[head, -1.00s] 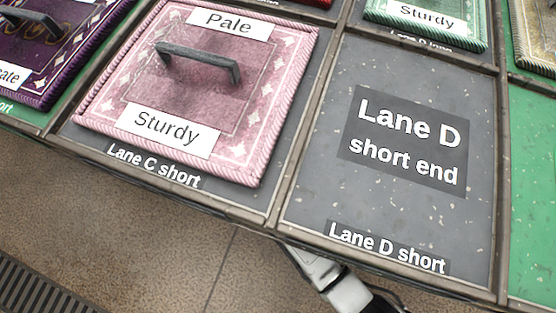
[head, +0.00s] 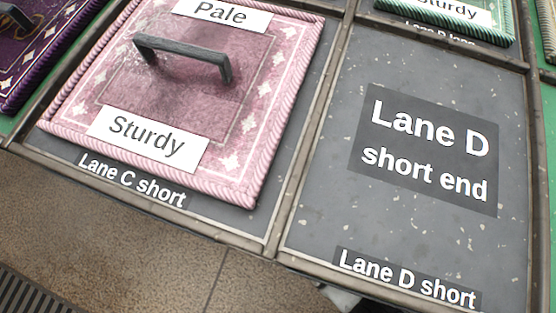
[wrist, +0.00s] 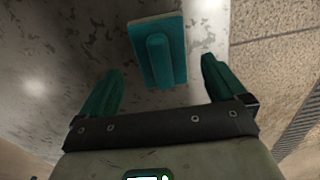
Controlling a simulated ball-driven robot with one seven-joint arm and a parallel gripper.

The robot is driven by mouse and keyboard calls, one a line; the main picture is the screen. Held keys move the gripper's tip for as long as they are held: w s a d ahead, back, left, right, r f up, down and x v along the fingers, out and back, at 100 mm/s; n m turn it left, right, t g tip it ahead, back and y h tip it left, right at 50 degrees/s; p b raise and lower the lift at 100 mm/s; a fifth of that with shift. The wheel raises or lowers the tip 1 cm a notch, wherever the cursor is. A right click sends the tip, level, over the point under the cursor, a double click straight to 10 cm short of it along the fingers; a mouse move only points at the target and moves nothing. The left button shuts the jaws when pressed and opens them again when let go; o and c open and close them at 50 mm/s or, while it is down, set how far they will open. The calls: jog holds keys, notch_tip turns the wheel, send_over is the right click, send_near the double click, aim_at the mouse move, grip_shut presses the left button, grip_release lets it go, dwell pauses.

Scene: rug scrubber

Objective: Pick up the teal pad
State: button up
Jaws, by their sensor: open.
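The teal pad (wrist: 143,38) shows in the wrist view, a flat slab with a raised teal grip (wrist: 159,61) on its face. It lies against a pale grey, speckled surface. My gripper (wrist: 162,82) is open, with its two teal fingers spread wide in the wrist view. The pad's grip sits between the lines of the fingers, a little beyond their tips, and nothing is held. The pad does not show in the head view.
In the head view, a pink rug (head: 186,90) with a dark handle fills the Lane C short bay. The Lane D short bay (head: 428,235) is empty. A green-edged rug (head: 455,22) lies beyond it. Brown floor (head: 110,235) and a floor grate (head: 30,292) are in front.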

notch_tip(320, 180, down, 3)
jog(key=shift+s+b, duration=0.1)
jog(key=shift+b, duration=0.4)
jog(key=shift+r, duration=0.1)
jog(key=c, duration=1.2)
jog(key=shift+o, duration=0.2)
